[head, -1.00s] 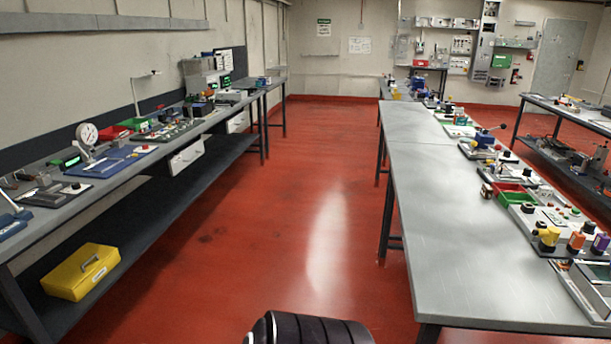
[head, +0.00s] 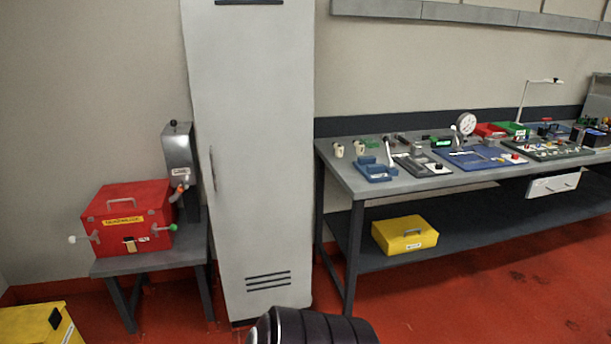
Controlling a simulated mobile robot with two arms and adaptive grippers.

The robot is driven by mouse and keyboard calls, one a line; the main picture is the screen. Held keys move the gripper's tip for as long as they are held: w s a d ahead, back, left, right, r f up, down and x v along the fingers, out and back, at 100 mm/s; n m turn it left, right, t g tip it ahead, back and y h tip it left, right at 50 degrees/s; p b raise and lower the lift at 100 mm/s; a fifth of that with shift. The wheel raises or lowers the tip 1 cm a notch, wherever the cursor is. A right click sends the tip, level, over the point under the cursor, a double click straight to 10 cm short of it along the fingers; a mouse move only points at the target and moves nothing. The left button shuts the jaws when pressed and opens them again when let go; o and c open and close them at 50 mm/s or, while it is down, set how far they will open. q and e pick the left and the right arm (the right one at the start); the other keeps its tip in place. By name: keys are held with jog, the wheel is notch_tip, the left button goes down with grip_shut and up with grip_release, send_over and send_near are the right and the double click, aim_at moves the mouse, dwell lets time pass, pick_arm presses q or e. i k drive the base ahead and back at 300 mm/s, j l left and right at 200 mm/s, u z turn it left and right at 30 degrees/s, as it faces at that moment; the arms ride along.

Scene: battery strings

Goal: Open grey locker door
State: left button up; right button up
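A tall grey locker (head: 255,120) stands against the wall in the head view, left of the long workbench. Its door is shut. A slim vertical handle (head: 213,168) sits near the door's left edge, and vent slots (head: 268,281) show low on the door. The locker's top is cut off by the frame. Neither of my grippers is in view; only a dark rounded part of my own body shows at the bottom, in front of the locker's foot.
Left of the locker, a small table (head: 150,262) holds a red box (head: 105,225) and a grey lever device (head: 179,160). A yellow case (head: 40,325) is at the lower left. Right of it stands a workbench (head: 345,172) with a yellow box (head: 404,236) below. Red floor (head: 470,305) is clear at right.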

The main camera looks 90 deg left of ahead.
aim_at(250, 63)
jog(key=u, duration=3.1)
